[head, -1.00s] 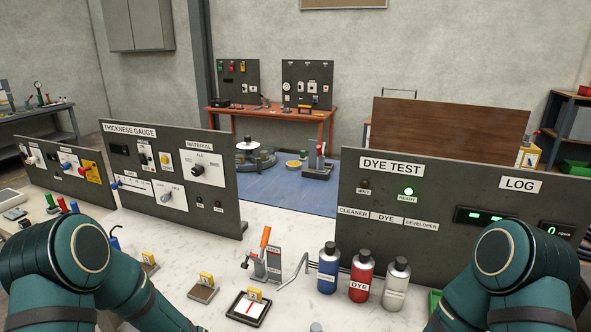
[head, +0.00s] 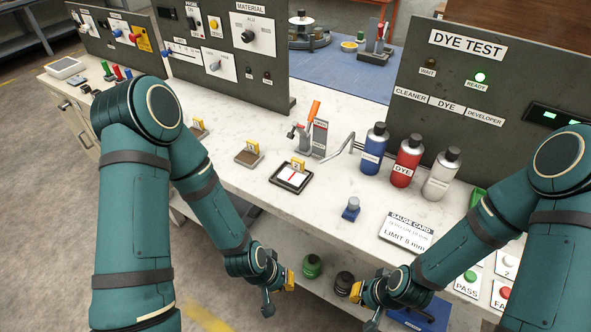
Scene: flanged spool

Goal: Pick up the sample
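Several small grey blocks with yellow tags stand on the white bench; I cannot tell which one the task calls the sample. My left gripper (head: 279,289) and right gripper (head: 364,304) hang low before the bench's front edge, apart from all the blocks. Their fingers are too small to tell whether they are open.
An orange-handled clamp (head: 313,130) stands behind the tray. Blue (head: 374,150), red (head: 406,161) and white (head: 440,175) bottles stand before the DYE TEST panel (head: 460,80). A blue-grey knob (head: 351,209) and gauge card (head: 407,231) lie nearer. A lower shelf (head: 320,290) holds round items.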

